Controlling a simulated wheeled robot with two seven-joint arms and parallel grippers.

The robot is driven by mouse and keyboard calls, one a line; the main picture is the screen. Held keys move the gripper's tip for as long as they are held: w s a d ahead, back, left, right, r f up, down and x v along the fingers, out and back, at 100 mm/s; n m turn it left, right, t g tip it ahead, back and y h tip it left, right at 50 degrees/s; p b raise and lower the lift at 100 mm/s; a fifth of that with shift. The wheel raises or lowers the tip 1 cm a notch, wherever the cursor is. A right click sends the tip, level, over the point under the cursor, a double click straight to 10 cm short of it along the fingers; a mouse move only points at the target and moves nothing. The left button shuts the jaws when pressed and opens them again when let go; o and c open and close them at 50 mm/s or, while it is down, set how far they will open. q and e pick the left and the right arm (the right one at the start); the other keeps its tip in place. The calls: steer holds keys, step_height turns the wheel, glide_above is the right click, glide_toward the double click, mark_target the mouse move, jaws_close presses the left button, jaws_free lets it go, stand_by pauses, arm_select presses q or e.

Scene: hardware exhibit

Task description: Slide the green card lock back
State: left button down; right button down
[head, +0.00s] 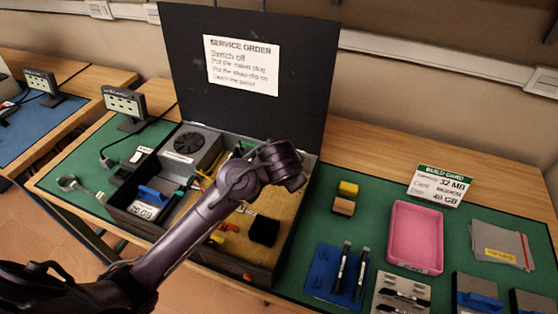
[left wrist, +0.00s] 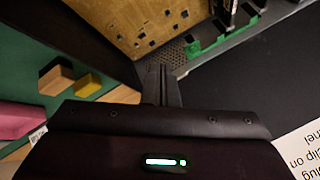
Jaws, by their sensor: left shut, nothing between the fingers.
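The open black computer case (head: 190,252) stands on the bench with its lid raised. In the left wrist view a green piece (left wrist: 207,45), which looks like the card lock and slot, runs along the board's edge beside dark upright parts. A bit of green also shows in the head view (head: 243,148), partly behind my arm. My left gripper (left wrist: 158,70) is shut and empty, its fingers at the perforated metal near the case's back corner, a little apart from the green piece. In the head view the fingers are hidden behind the wrist. My right gripper is not in view.
The raised lid (head: 300,100) with a service sheet (head: 241,66) stands close behind my left wrist. A fan unit (head: 188,143) sits inside the case.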

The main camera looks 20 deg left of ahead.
arm_select(q)
steer(key=x, duration=0.4)
steer(key=shift+w+a+p, duration=0.5)
steer(key=shift+w+a, duration=0.8)
steer(key=shift+a, duration=0.15)
steer(key=shift+w+a, duration=0.1)
